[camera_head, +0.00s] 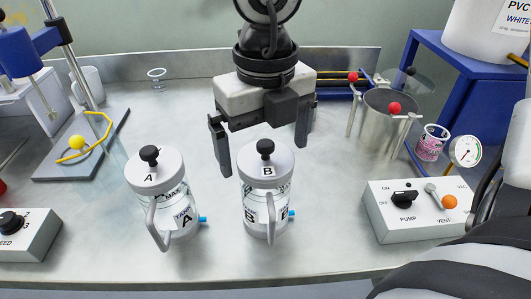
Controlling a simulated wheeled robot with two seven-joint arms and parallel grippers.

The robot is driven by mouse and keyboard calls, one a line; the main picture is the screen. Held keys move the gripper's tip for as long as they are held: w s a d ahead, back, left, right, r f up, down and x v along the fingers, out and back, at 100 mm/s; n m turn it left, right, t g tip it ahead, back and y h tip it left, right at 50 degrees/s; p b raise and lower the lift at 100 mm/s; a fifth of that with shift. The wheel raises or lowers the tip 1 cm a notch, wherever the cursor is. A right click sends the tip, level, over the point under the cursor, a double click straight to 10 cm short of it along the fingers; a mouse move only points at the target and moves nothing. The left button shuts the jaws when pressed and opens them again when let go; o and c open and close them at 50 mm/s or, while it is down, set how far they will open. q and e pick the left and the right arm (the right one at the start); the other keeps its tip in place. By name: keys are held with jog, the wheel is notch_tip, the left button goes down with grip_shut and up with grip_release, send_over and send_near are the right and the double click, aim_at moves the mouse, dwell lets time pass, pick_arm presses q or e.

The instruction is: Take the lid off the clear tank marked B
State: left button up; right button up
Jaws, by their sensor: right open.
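The clear tank marked B (266,206) stands upright on the metal bench, with a curved grey handle at its front and a small blue fitting low on its right. Its pale grey lid (254,168) sits on top, marked B, with a black knob (265,148). My right gripper (263,158) points down from the top of the picture. Its two black fingers are wide apart, one on each side of the knob, behind or above the lid; the exact height is hard to tell. Nothing is between the fingers. My left gripper is not in view.
A similar tank marked A (176,218) stands close on the left. A pump box (418,208) with a gauge is at the right, near a metal pot (384,125). A stand base (80,152) is at the left. The bench behind the tanks is mostly clear.

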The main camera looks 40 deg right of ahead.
jog(key=c, duration=1.1)
jog(key=shift+o, duration=0.2)
jog(key=shift+r, duration=0.15)
